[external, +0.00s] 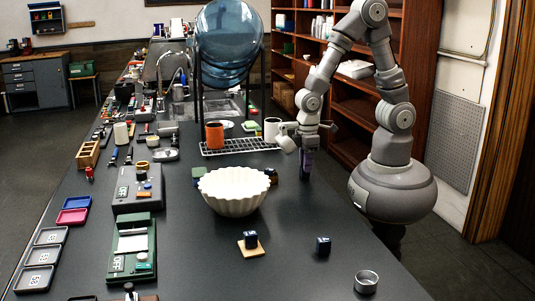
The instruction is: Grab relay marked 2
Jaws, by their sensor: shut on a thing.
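My gripper (307,157) points down at the right edge of the counter, right of the wire rack and behind the white bowl. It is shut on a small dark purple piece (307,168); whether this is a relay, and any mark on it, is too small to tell. A dark blue cube (250,239) with a pale mark sits on a wooden tile (250,252) in front of the bowl. Another dark blue cube (323,246) with a pale mark stands on the bare counter to its right. I cannot read either mark for certain.
A white fluted bowl (234,190) stands mid-counter, partly hiding small dark blocks behind it. An orange mug (214,135) and a wire rack (240,147) are farther back. A metal cup (366,282) is at front right. A green device (132,248) and trays line the left.

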